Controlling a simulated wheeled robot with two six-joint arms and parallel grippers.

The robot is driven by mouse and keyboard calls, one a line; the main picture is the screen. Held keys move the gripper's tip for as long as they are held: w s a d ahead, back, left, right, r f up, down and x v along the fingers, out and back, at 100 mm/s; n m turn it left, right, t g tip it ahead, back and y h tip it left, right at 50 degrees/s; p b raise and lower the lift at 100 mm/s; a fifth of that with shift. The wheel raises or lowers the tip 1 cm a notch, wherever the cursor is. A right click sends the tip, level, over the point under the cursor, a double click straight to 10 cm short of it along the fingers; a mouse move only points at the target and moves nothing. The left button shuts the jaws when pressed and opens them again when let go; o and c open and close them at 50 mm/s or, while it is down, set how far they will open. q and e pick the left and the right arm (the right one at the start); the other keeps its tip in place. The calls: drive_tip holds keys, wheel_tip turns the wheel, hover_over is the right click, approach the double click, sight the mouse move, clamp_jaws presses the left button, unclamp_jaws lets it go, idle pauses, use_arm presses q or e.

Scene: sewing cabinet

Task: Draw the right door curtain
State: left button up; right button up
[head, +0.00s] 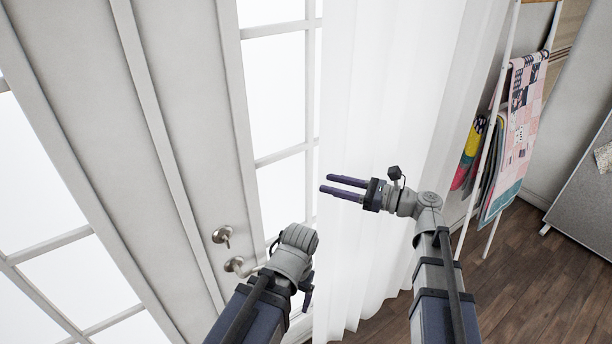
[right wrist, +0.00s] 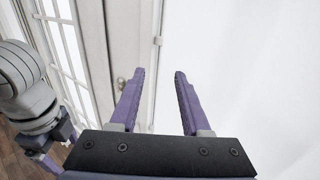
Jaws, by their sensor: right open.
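The right door curtain (head: 385,95) is a white sheer cloth hanging in folds over the right part of the glass door (head: 282,95). Its left edge runs down beside the door panes. My right gripper (head: 324,183) is open, its two purple fingers pointing left across the curtain near that edge. In the right wrist view the open fingers (right wrist: 165,74) have the door frame to the left and white curtain (right wrist: 250,60) to the right. I cannot tell whether cloth lies between them. My left gripper (head: 307,290) is low near the door handle, mostly hidden behind its wrist.
Metal door handles (head: 238,266) and a lock knob (head: 222,235) sit on the door stile. A white ladder rack (head: 490,150) with a pink patchwork quilt (head: 520,125) stands to the right. A grey board (head: 590,190) is at the far right. Wooden floor (head: 520,270) between is clear.

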drive_tip(key=x, duration=0.7)
drive_tip(key=shift+a, duration=0.25)
drive_tip(key=shift+w, duration=0.1)
clamp_jaws()
idle(1.1)
